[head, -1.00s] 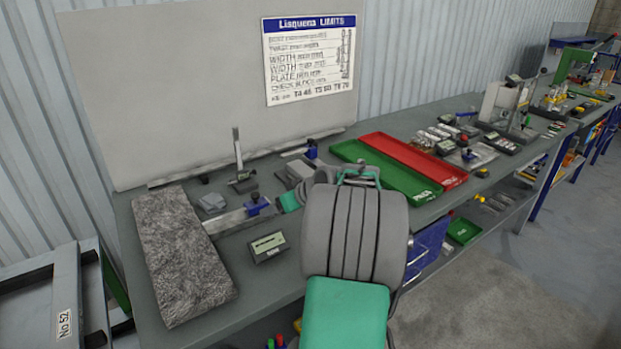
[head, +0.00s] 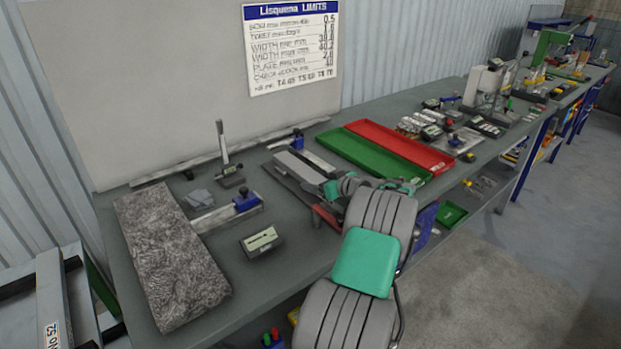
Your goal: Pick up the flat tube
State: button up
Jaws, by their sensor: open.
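A long, thin grey strip (head: 232,152) lies along the back of the bench at the foot of the white board; it may be the flat tube, but I cannot tell for sure. My gripper (head: 336,190) is over the middle of the bench, in front of the green tray, at the end of my grey and teal arm. It is open. Its fingertips are small and partly hidden by my arm, and I see nothing held in it. The grey strip is apart from it, behind and to the left.
A grey stone-like slab (head: 172,255) lies at left. A gauge on a stand (head: 228,165), a blue-clamped bar (head: 225,214) and a small display box (head: 262,241) stand near it. Green (head: 375,160) and red (head: 400,147) trays lie right of centre. Instruments crowd the far right.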

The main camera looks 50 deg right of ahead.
grip_shut()
dwell(0.8)
jog(key=shift+r, duration=0.1)
